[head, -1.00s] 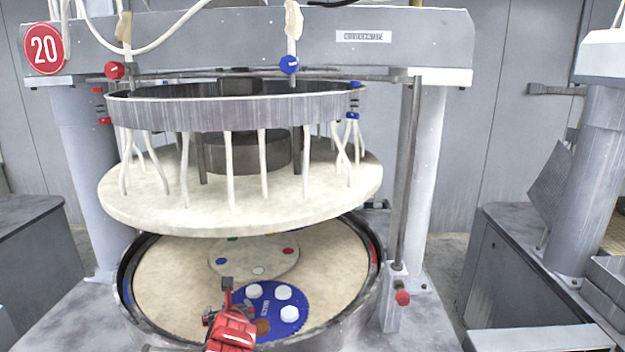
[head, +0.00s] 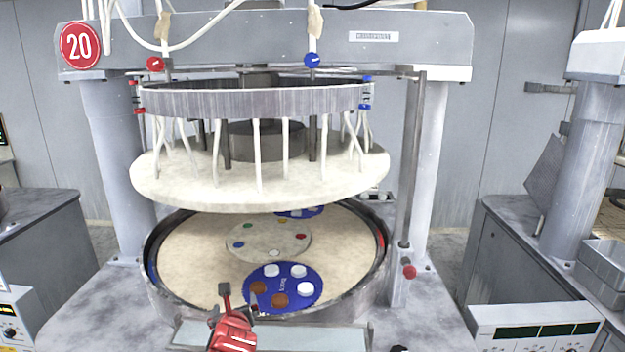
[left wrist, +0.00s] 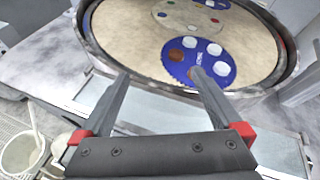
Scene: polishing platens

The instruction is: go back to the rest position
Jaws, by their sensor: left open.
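My left gripper (head: 239,299) is open and empty at the front rim of the lower platen (head: 190,270). Its two fingers (left wrist: 160,95) spread apart in the left wrist view, with nothing between them. A blue carrier disc (head: 283,288) lies on the beige platen just beyond the gripper, bearing white and brown round pieces; it also shows in the left wrist view (left wrist: 180,70). A second blue disc (head: 298,212) shows partly at the back, under the raised upper platen (head: 260,185). My right gripper is not in view.
The upper platen hangs from a ring (head: 250,100) above the lower one. A post with a red knob (head: 410,272) stands at the right. A control box (head: 535,328) is at lower right. A white bucket (left wrist: 22,152) stands at lower left in the left wrist view.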

